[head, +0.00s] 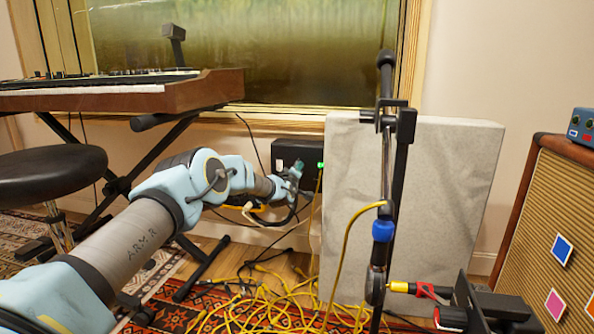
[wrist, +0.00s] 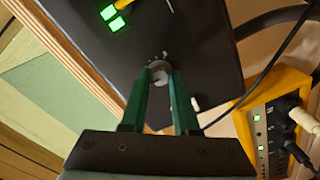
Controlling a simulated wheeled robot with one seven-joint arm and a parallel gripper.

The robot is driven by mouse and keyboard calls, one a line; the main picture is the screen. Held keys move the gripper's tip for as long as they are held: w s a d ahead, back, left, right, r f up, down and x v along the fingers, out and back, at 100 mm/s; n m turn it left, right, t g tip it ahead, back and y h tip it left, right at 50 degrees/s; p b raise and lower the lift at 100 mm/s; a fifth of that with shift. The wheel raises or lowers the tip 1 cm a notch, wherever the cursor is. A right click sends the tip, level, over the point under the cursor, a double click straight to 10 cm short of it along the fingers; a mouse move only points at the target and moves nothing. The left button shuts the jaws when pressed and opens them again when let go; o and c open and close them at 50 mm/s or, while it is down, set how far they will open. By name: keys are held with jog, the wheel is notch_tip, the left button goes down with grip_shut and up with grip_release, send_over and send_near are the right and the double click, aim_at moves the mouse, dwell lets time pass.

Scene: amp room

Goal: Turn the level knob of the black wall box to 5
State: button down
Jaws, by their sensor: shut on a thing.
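The black wall box (head: 296,153) is mounted low on the wall below the window, left of the pale panel, in the head view. It fills the upper middle of the wrist view (wrist: 190,35), with lit green sockets and a yellow plug at its top left. The level knob (wrist: 159,75) is a small round grey knob on the box face. My gripper (wrist: 160,90) has its two green fingers on either side of the knob, shut on it. In the head view my gripper (head: 291,176) reaches the box front. The fingers partly hide the knob, and I cannot read its setting.
A yellow power strip (wrist: 275,130) with plugs is beside the box. A microphone stand (head: 388,170) and the pale panel (head: 440,200) stand right of my arm. A keyboard (head: 120,92) and a stool (head: 50,172) are left. Yellow cables (head: 265,305) cover the floor.

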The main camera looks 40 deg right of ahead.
jog(key=shift+f, duration=0.1)
dwell(0.3)
jog(key=c, duration=0.7)
grip_release()
jog(key=shift+o, duration=0.2)
jog(key=shift+a, duration=0.1)
jog(key=p+v, duration=0.4)
jog(key=v, duration=0.6)
jog(key=shift+s+a, duration=0.25)
